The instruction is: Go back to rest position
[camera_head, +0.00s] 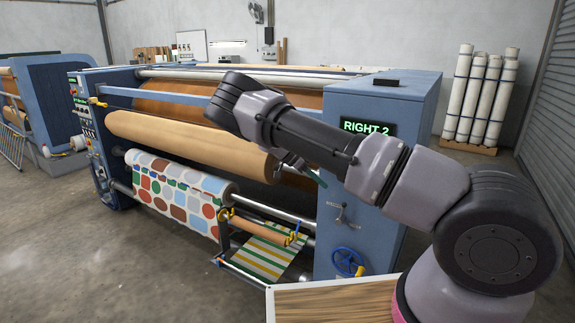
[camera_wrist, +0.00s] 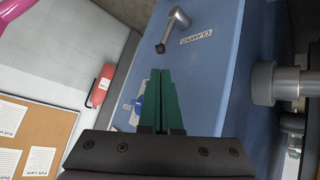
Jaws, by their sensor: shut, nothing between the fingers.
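My gripper (camera_wrist: 161,75) has its two green fingers together and empty in the wrist view. They point along the blue end housing (camera_wrist: 225,50) of the press. A grey lever (camera_wrist: 175,30) stands out from that housing just beyond the fingertips, apart from them as far as I can tell. A label (camera_wrist: 196,37) reading "CLAMPED" is beside it. In the head view my arm reaches left across the front of the calender press (camera_head: 395,95). A green fingertip part (camera_head: 318,178) shows near the inner edge of the right housing, which carries a "RIGHT 2" display (camera_head: 367,128).
The press holds a tan roll (camera_head: 190,138) and a patterned fabric roll (camera_head: 175,190). A striped fabric strip (camera_head: 265,258) hangs below them. A blue handwheel (camera_head: 347,262) is on the right housing. A wooden-topped surface (camera_head: 330,303) is in front.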

